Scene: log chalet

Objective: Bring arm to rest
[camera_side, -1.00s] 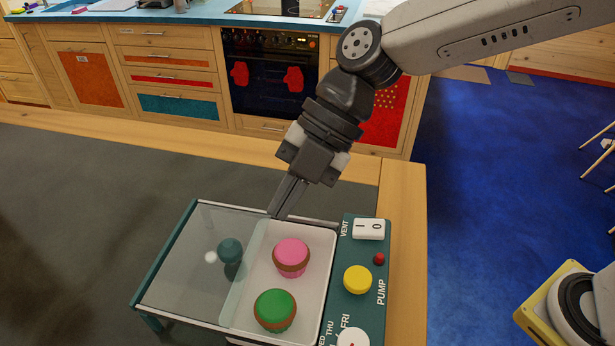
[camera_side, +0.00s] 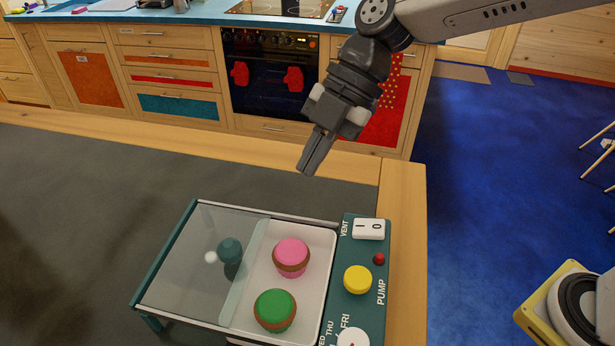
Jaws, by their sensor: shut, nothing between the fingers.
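My gripper (camera_side: 309,172) is shut and empty. It hangs in the air above and behind the teal-framed box, pointing down and to the left, apart from everything. The box has a white tray (camera_side: 318,238) on which a pink-topped cupcake (camera_side: 291,256) and a green-topped cupcake (camera_side: 275,310) stand upright. A clear panel (camera_side: 190,260) covers the left part of the box, with a round teal knob (camera_side: 230,251) there.
A teal control strip (camera_side: 346,260) on the box's right carries a white rocker switch (camera_side: 368,229), a yellow button (camera_side: 357,279) and a small red light (camera_side: 379,259). Wooden cabinets and an oven (camera_side: 268,75) stand behind. The dark grey surface (camera_side: 90,200) on the left is bare.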

